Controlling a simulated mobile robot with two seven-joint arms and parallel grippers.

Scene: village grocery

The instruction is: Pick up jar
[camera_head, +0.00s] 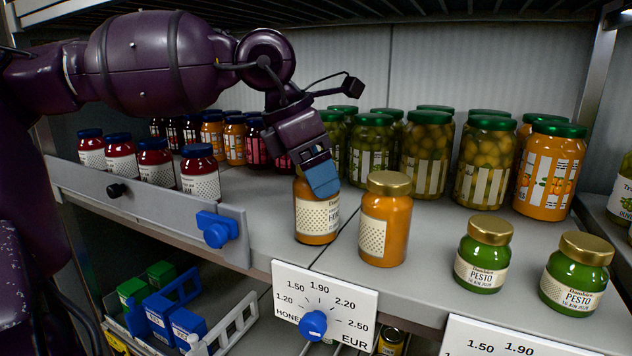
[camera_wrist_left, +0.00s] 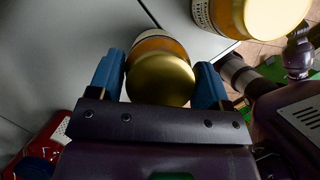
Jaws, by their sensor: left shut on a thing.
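An orange jar with a cream patterned label (camera_head: 316,217) stands upright on the shelf. My left gripper (camera_head: 322,178) comes down over it from above and is shut on it; the gripper hides its lid in the head view. In the left wrist view the same jar shows its gold lid (camera_wrist_left: 160,78) between the two blue fingers of my left gripper (camera_wrist_left: 160,85), with one finger on each side. A second orange jar with a gold lid (camera_head: 385,225) stands just right of it; it also shows in the left wrist view (camera_wrist_left: 232,18). My right gripper is not in view.
Two green pesto jars (camera_head: 484,256) (camera_head: 576,276) stand to the right. Tall green-lidded jars (camera_head: 425,155) fill the back, and red jam jars (camera_head: 200,175) stand left behind a grey rail (camera_head: 150,205). A price sign (camera_head: 324,305) hangs on the front edge.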

